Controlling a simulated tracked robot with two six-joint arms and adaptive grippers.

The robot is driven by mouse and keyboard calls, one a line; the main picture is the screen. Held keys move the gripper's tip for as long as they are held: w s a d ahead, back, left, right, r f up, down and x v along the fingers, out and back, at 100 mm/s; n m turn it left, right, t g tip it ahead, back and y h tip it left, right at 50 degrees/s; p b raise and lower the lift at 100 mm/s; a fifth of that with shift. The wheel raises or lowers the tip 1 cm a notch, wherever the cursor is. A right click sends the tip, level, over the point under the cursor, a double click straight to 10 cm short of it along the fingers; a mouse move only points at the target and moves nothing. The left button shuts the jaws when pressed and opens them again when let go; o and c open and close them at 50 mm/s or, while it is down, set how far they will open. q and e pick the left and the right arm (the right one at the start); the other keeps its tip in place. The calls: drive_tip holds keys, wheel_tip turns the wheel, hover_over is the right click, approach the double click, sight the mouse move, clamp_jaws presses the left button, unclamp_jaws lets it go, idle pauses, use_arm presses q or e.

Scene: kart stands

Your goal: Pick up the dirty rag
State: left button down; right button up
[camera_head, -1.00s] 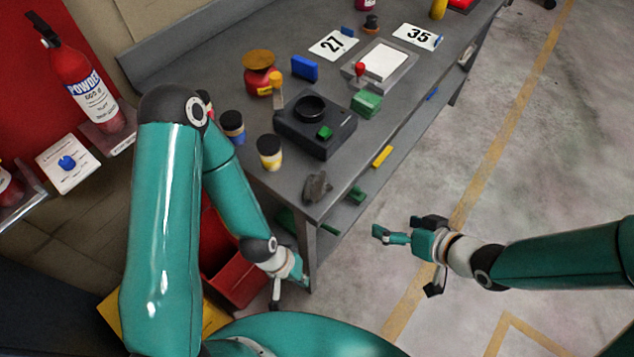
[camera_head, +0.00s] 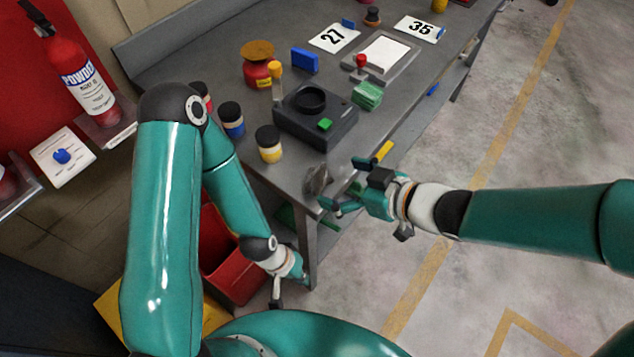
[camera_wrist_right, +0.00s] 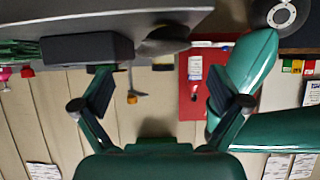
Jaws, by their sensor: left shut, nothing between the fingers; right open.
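The dirty rag (camera_head: 315,180) is a small dark grey crumpled piece at the near corner of the grey workbench. It also shows as a dark lump (camera_wrist_right: 166,38) beyond the fingers in the right wrist view. My right gripper (camera_head: 344,184) is open and empty, just right of the rag, with its fingers pointing towards it. In the right wrist view the rag lies near the line between the fingertips (camera_wrist_right: 163,72). I cannot tell the exact gap. My left gripper (camera_head: 277,294) is shut and empty, low beside the bench leg, below the rag.
On the workbench (camera_head: 205,70), a black box device (camera_head: 340,132) and a yellow-banded jar (camera_head: 269,146) stand behind the rag. A blue-banded jar (camera_head: 231,120) is further left. A red bin (camera_head: 238,262) is under the bench. Open floor (camera_head: 530,160) lies to the right.

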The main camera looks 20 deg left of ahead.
sight(320, 178)
drive_tip(key=shift+b+x, duration=0.35)
drive_tip(key=shift+x, duration=2.95)
drive_tip(key=shift+s+a, duration=0.1)
drive_tip(key=shift+s, duration=0.1)
drive_tip(key=shift+r, duration=0.1)
drive_tip(key=shift+c, duration=0.3)
drive_tip(key=c, duration=1.1)
